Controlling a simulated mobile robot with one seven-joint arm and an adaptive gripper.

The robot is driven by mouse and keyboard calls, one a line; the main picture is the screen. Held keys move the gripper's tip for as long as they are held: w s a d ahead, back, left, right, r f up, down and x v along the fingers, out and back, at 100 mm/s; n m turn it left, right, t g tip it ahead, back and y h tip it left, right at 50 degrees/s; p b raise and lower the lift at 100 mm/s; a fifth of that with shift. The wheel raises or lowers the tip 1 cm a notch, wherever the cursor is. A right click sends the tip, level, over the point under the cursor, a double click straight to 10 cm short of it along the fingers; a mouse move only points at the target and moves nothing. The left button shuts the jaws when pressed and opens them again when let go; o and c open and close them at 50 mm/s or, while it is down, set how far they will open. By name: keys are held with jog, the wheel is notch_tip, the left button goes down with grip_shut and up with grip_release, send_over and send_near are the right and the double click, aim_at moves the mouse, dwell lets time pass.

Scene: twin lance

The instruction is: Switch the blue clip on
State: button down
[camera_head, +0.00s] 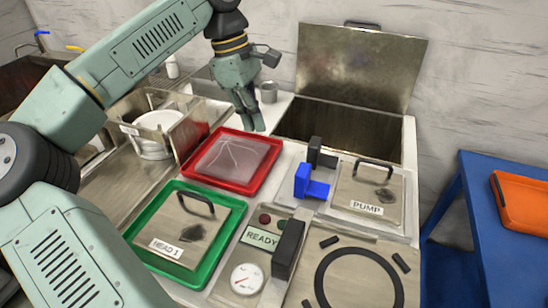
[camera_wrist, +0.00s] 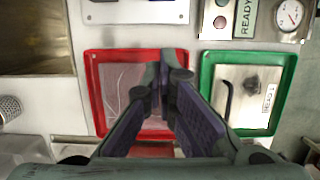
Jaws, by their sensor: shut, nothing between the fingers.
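The blue clip (camera_head: 311,183) is a small blue block with a flat blue tab, on the light panel right of the red tray, beside a dark upright block. My gripper (camera_head: 256,128) hangs fingers down above the far right corner of the red tray, left of the clip and apart from it. It is shut and empty. In the wrist view my gripper's fingertips (camera_wrist: 167,62) meet over the red tray. At the top edge of that view a pale plate (camera_wrist: 137,13) is cut off, with a small bit of blue that I cannot make out clearly.
The red tray (camera_head: 191,172) and green tray (camera_head: 206,268) lie on the counter. The PUMP cover (camera_head: 352,193) with its handle is right of the clip. A black upright block (camera_head: 288,248) stands by the READY panel. An open metal lid (camera_head: 362,65) rises behind an open bin.

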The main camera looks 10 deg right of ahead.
dwell(0.3)
jog(key=p+x, duration=0.2)
jog(key=x, duration=0.7)
jog(key=shift+s+d+f, duration=0.1)
jog(key=shift+s+f, duration=0.05)
jog(key=shift+f, duration=0.25)
jog(key=s+d+p, duration=0.1)
jog(key=d, duration=0.1)
jog(key=shift+s+d+p, duration=0.4)
jog(key=shift+s+d+f, duration=0.1)
jog(key=shift+s+d, duration=0.05)
jog(key=shift+d, duration=0.1)
jog(key=shift+d, duration=0.1)
